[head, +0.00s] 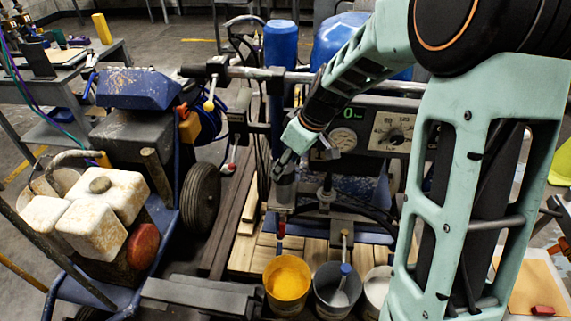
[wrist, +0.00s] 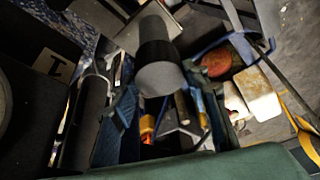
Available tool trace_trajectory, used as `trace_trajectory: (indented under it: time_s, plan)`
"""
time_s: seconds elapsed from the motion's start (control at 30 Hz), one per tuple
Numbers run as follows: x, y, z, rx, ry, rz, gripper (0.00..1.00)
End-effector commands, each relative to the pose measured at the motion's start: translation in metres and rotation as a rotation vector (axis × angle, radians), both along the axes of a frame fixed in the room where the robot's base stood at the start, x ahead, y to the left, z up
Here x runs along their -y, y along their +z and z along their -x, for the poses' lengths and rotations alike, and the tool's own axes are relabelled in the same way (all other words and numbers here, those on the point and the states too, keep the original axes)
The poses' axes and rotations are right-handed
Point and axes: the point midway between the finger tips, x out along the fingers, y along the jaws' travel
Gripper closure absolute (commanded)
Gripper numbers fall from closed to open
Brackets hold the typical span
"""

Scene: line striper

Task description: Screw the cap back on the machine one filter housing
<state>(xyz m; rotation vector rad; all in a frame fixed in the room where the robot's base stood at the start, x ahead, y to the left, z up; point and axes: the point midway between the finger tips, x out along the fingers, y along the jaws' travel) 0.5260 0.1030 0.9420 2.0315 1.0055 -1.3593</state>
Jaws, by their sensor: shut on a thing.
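My gripper (head: 285,165) is low over the machine's front, left of the gauge panel, with its fingers pointing down at a grey cylinder, the filter housing (head: 284,192). In the wrist view, my gripper's two blue-grey fingers (wrist: 165,92) stand on either side of the near end of a dark cylinder. That end, which I take for the cap (wrist: 160,78), has a smooth grey face and a black side. It lines up with the housing (wrist: 150,30) behind it. The fingers are closed on the cap. I cannot tell how far the threads are engaged.
The gauge panel (head: 365,130) is close on the right. Yellow (head: 287,283) and grey (head: 337,290) buckets stand below on wooden slats. Another machine with a stained white tank (head: 110,212) and a wheel (head: 200,197) is on the left. A plate marked 1 (wrist: 50,63) shows in the wrist view.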

Motion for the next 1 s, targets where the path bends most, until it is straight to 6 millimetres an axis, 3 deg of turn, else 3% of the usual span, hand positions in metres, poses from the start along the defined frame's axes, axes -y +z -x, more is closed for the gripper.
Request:
trace_trajectory:
  time_s: [0.6,0.63,0.73,0.8,1.0]
  plan:
    - [0.0001,-0.0044,-0.0004,0.001,0.000,0.000,0.78]
    - [0.0000,-0.0028,-0.0004,0.001,0.000,0.000,0.55]
    - [0.0000,-0.0025,-0.0003,0.001,0.000,0.000,0.44]
    - [0.0000,-0.0025,-0.0003,0.001,0.000,0.000,0.38]
    - [0.0000,-0.0027,-0.0001,0.000,0.000,0.000,0.39]
